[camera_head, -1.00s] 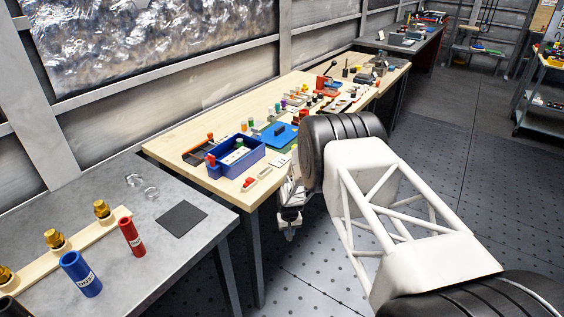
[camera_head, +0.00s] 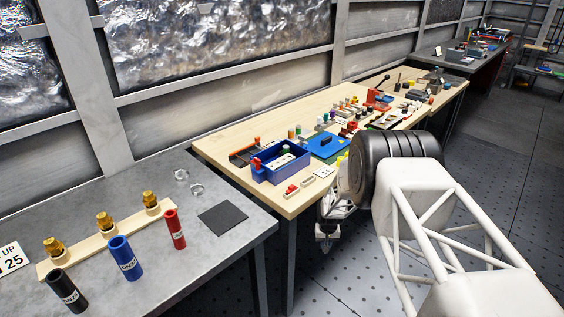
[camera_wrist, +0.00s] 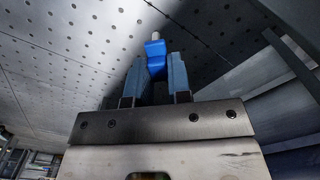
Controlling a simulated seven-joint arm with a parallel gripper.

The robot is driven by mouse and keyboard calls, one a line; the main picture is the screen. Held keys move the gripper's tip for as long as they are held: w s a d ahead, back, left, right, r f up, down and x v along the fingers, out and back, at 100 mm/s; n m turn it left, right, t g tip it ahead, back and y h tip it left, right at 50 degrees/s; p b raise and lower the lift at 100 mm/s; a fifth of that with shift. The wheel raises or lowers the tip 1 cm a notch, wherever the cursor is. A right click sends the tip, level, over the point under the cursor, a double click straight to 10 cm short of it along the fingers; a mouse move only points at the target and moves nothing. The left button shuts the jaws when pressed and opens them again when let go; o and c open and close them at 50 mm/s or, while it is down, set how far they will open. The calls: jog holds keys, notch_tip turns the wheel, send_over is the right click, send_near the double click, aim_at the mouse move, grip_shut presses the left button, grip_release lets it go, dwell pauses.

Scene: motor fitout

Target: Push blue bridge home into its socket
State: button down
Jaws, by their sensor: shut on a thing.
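The blue bridge (camera_wrist: 155,58) shows in the wrist view as a small blue block between my two fingers, with a pale grey tip at its far end. My gripper (camera_wrist: 155,72) is shut on it. In the head view my gripper (camera_head: 326,236) hangs off the front edge of the wooden bench, pointing down over the floor; the blue piece is too small to make out there. I cannot pick out the bridge's socket. A blue board (camera_head: 326,146) lies on the wooden bench (camera_head: 222,146) among small parts.
A blue bin (camera_head: 282,166) and small red-topped parts stand on the wooden bench's near end. The grey table (camera_head: 150,265) at left bears a black cylinder (camera_head: 67,290), a blue cylinder (camera_head: 124,258), a red cylinder (camera_head: 174,229) and a dark mat (camera_head: 222,217). The floor beside my arm is clear.

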jog(key=shift+r, duration=0.1)
jog(key=shift+s+r, duration=0.5)
jog(key=shift+r, duration=0.3)
jog(key=shift+s+r, duration=0.45)
jog(key=shift+r, duration=0.3)
jog(key=s+r, duration=0.3)
jog(key=r, duration=1.3)
jog(key=w+r, duration=0.4)
jog(key=r, duration=0.5)
jog(key=w+r, duration=0.4)
jog(key=r, duration=0.5)
jog(key=w+r, duration=0.4)
jog(key=r, duration=0.4)
jog(key=w+a+f+m, duration=0.1)
jog(key=w+a+m, duration=0.3)
jog(key=a, duration=0.4)
jog(key=w+a+f+m, duration=0.1)
jog(key=w+a+m, duration=0.4)
jog(key=a, duration=0.3)
jog(key=shift+w, duration=0.35)
jog(key=shift+a+f, duration=0.1)
